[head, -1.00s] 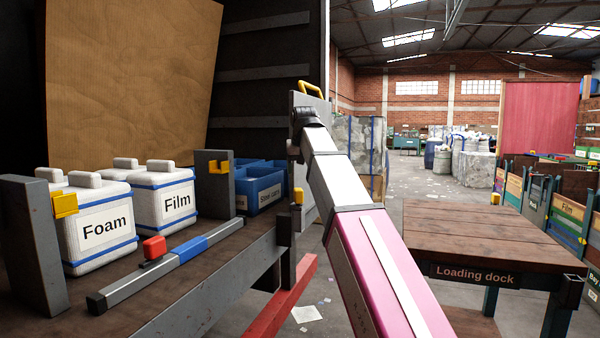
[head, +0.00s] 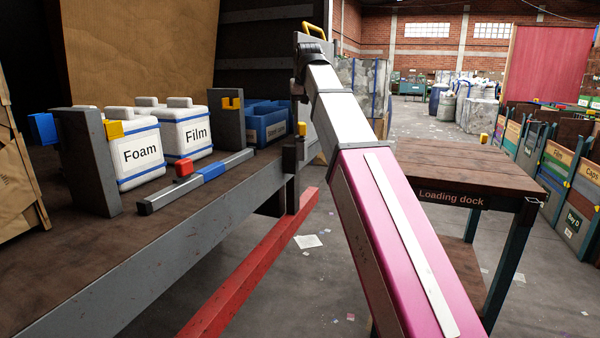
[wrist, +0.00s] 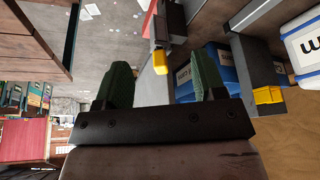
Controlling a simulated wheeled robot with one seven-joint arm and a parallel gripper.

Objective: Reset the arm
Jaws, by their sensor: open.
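My arm reaches forward from the bottom right of the head view, and its far end is beside the grey post with a yellow handle at the truck bed's edge. My gripper (wrist: 160,88) shows in the wrist view with two green fingers spread apart and nothing between them. Behind the fingers in that view are the grey floor, a yellow-tipped post (wrist: 160,60) and blue bins (wrist: 208,75). In the head view the fingers are hidden behind the arm's end.
The truck bed (head: 150,255) on the left carries white Foam (head: 140,150) and Film (head: 192,134) containers and a grey-blue bar (head: 195,180). A red rail (head: 255,265) runs along its side.

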